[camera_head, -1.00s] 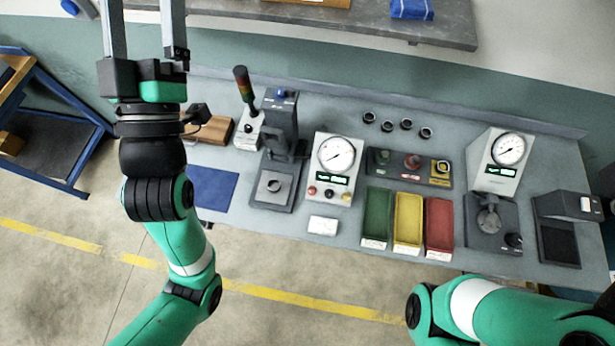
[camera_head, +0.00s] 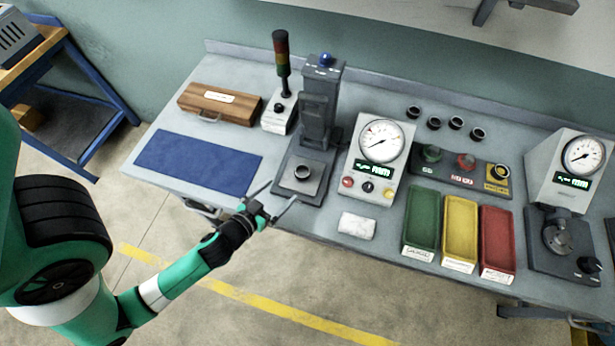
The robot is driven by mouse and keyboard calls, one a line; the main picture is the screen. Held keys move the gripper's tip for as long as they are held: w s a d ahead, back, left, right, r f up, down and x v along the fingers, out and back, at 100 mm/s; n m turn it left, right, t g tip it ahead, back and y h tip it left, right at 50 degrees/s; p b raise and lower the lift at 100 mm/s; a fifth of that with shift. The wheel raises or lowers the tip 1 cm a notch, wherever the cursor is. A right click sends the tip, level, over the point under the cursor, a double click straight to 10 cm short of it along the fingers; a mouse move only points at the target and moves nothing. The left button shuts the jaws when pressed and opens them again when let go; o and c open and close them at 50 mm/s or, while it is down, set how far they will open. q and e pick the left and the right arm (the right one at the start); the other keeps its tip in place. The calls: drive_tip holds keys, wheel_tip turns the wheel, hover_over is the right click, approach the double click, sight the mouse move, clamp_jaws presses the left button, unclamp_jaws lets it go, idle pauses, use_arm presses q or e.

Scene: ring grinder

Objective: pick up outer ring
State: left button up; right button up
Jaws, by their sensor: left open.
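Several dark rings stand in a loose row on the back of the grey bench, among them one at the left end (camera_head: 413,112) and one at the right end (camera_head: 478,134). Another ring-shaped piece (camera_head: 302,173) sits on the base of the grey press (camera_head: 320,110). Which of these is the outer ring I cannot tell. My left gripper (camera_head: 284,190) is open and empty near the bench's front edge, in front of the press base. Its fingers point up and right toward the press. My right gripper is not in view.
A gauge box (camera_head: 378,155) and a white block (camera_head: 357,225) are right of the press. Green (camera_head: 422,215), yellow (camera_head: 460,225) and red (camera_head: 497,238) trays lie further right. A signal light (camera_head: 282,65), wooden case (camera_head: 218,103) and blue mat (camera_head: 198,160) are left.

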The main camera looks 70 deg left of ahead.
use_arm(q)
drive_tip(key=p, duration=0.2)
approach(306, 168)
drive_tip(key=shift+w+a, duration=0.35)
drive_tip(key=shift+x, duration=2.75)
drive_tip(key=shift+d+f, duration=0.2)
drive_tip(key=shift+d, duration=0.05)
clamp_jaws()
drive_tip(key=shift+r, duration=0.15)
